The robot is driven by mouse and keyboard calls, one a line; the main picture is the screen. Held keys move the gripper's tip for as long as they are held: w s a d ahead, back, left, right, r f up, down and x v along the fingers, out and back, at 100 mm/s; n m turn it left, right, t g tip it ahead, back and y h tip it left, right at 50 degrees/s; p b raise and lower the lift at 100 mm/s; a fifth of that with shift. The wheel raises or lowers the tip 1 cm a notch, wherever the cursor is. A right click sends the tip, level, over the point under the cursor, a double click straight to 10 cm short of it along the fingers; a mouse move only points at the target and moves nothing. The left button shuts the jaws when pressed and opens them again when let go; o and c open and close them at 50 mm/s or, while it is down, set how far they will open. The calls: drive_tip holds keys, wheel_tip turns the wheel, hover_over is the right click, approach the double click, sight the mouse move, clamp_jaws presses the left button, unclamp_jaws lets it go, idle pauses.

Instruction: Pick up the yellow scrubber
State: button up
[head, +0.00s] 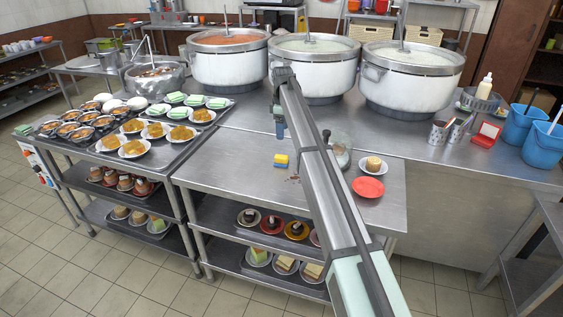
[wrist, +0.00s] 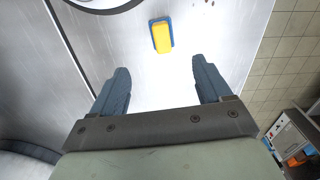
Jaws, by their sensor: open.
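The yellow scrubber (head: 281,158) lies on the bare steel table, left of my arm in the head view. It is a small yellow block with a blue layer along its edge. In the wrist view the scrubber (wrist: 162,37) sits beyond my fingertips, roughly in line with the gap between them. My gripper (wrist: 160,70) is open, with two blue-grey fingers apart and nothing between them. In the head view part of my gripper (head: 279,128) shows above and behind the scrubber, partly hidden by my arm.
Large stockpots (head: 314,67) stand behind on the steel counter. A red plate (head: 368,187), a small pale cup (head: 373,165) and a glass jar (head: 340,152) are right of my arm. Trays with plated food (head: 165,132) stand to the left. The table around the scrubber is mostly clear.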

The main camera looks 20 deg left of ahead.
sight(281, 156)
drive_tip(key=f, duration=1.3)
drive_tip(key=shift+s+a+f, duration=0.15)
drive_tip(key=shift+s+f, duration=0.05)
drive_tip(key=shift+f, duration=0.2)
drive_tip(key=c, duration=1.1)
drive_tip(key=shift+c, duration=0.2)
wheel_tip(281, 156, up, 10)
drive_tip(key=o, duration=0.5)
drive_tip(key=c, duration=0.4)
drive_tip(key=s+d+n, duration=0.1)
drive_tip(key=s+n, duration=0.1)
drive_tip(key=n, duration=0.1)
drive_tip(key=s+d+f+n, duration=0.1)
drive_tip(key=s+n, duration=0.1)
drive_tip(key=n, duration=0.1)
drive_tip(key=s+d+f+n, duration=0.1)
drive_tip(key=s+n, duration=0.2)
drive_tip(key=shift+d+f, duration=0.1)
